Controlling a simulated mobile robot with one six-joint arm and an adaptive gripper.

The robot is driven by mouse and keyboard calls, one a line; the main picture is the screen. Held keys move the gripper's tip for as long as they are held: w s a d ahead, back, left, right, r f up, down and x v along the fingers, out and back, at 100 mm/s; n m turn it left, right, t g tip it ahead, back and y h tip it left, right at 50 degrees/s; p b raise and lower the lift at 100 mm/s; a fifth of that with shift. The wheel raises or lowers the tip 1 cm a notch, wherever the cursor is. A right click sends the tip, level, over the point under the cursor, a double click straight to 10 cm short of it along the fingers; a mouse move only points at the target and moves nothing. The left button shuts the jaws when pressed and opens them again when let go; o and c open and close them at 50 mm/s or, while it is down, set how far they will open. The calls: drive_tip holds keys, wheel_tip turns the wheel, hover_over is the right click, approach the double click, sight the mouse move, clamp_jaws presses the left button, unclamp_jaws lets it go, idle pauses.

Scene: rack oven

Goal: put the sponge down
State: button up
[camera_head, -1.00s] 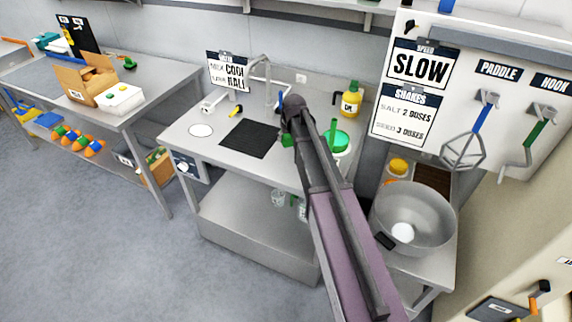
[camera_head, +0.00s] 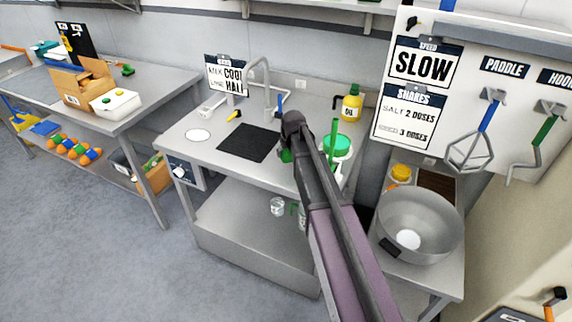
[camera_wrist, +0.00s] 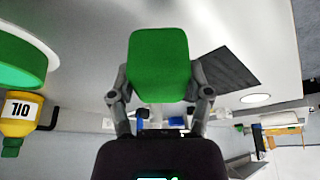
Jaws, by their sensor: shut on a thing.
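The green sponge (camera_wrist: 160,62) is held between the two fingers of my gripper (camera_wrist: 160,90) in the wrist view. In the head view my arm hides most of the sponge; only a green edge (camera_head: 285,155) shows beside the arm's end. My gripper is over the steel sink table (camera_head: 205,150), to the right of the dark square (camera_head: 249,142) in its top. My arm hides the fingers in the head view, and I cannot tell how far the sponge is above the table.
The tap (camera_head: 266,85) rises at the back. A white disc (camera_head: 198,135) and yellow-handled item (camera_head: 234,116) lie left. The front-left tabletop is clear.

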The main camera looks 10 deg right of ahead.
sight(286, 160)
drive_tip(key=shift+f, duration=0.1)
idle(0.3)
drive_tip(key=shift+f+b, duration=1.85)
drive_tip(key=shift+f, duration=0.15)
drive_tip(key=o, duration=1.1)
drive_tip(key=p+v, duration=1.1)
drive_tip(key=v, duration=0.1)
drive_tip(key=shift+r, duration=0.2)
